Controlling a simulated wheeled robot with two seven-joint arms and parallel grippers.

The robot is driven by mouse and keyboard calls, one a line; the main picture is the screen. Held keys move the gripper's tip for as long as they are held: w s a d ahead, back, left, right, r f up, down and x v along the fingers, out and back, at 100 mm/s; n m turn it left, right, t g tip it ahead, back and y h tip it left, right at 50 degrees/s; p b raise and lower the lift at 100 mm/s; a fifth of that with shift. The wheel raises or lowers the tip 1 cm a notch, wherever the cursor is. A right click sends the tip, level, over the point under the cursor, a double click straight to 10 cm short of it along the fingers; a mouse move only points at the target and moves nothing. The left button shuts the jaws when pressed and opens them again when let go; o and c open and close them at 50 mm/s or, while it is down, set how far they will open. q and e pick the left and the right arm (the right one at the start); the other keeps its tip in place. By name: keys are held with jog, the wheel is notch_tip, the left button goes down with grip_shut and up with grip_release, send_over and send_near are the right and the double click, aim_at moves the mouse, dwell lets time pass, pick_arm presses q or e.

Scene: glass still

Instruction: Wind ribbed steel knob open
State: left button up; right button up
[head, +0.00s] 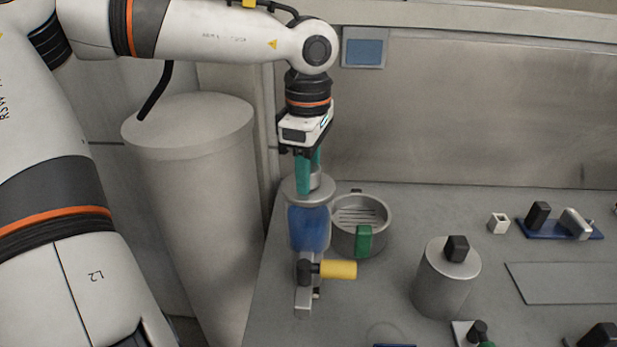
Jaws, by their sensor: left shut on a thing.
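The ribbed steel knob (316,178) sits on top of the glass still's upright vessel (309,229), which has blue contents and a grey metal cap. My left gripper (308,178) points straight down from above, its green fingers shut on the knob. The fingers hide part of the knob, and its ribs are too small to make out. Below the vessel is a black fitting with a yellow handle (338,269) pointing right. My right gripper is not in view.
A round steel basin (361,222) with a green handle stands just right of the vessel. A grey canister (446,277) with a black knob stands further right. A blue tray (560,229) with small items lies at the back right. A large grey cylinder (190,200) stands left of the bench.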

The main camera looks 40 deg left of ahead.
pick_arm(q)
jog(key=shift+f+n, duration=0.15)
jog(key=shift+n, duration=0.45)
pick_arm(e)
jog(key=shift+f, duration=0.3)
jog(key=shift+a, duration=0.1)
pick_arm(q)
jog(key=n+b, duration=0.2)
jog(key=shift+f+n, duration=0.3)
jog(key=shift+n, duration=0.1)
jog(key=shift+o, duration=0.2)
jog(key=n+b, duration=0.1)
jog(key=n, duration=0.2)
jog(key=shift+s+r, duration=0.1)
jog(key=shift+r, duration=0.1)
jog(key=shift+c, duration=0.2)
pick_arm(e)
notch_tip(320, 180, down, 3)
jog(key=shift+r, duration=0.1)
pick_arm(q)
jog(key=o, duration=1)
jog(key=shift+o, duration=0.2)
